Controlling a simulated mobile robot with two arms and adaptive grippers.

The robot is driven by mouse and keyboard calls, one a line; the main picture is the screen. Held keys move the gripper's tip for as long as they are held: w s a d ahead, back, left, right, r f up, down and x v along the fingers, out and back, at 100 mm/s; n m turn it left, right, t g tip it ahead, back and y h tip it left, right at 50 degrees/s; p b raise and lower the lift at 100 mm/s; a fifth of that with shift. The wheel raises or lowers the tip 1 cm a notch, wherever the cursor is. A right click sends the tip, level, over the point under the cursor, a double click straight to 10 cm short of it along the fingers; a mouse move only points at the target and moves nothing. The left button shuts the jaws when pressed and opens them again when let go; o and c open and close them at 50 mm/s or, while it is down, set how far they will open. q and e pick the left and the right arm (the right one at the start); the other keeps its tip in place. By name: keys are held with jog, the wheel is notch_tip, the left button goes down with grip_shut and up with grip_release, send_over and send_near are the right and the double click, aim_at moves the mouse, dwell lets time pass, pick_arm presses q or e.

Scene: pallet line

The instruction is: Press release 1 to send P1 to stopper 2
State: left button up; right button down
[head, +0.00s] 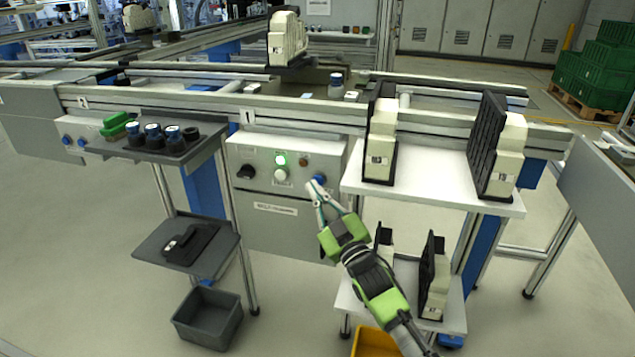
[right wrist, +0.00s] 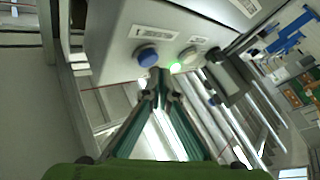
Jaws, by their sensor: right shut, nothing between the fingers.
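A grey control box (head: 285,205) hangs under the conveyor's label 1 (head: 248,116). Its face carries a black knob (head: 246,171), a lit green lamp (head: 281,160), a white button (head: 281,175), an unlit reddish lamp (head: 303,162) and a blue button (head: 320,178). My right gripper (head: 318,188) is shut and empty, its tips at the blue button. In the right wrist view the blue button (right wrist: 147,56) is just beyond the tips (right wrist: 154,78); I cannot tell whether they touch. No pallet is readable as P1. My left gripper is out of view.
A white shelf (head: 430,185) with cream-and-black parts (head: 380,140) stands right of the box. A grey bin (head: 208,317) and a yellow bin (head: 374,342) are below.

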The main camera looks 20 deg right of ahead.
jog(key=shift+w+d, duration=0.2)
jog(key=shift+w, duration=0.05)
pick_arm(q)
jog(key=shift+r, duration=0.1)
pick_arm(e)
jog(key=shift+w+d, duration=0.15)
jog(key=shift+w, duration=0.05)
dwell(0.4)
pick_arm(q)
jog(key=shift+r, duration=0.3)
pick_arm(e)
jog(key=shift+w+d, duration=0.1)
jog(key=shift+w, duration=0.1)
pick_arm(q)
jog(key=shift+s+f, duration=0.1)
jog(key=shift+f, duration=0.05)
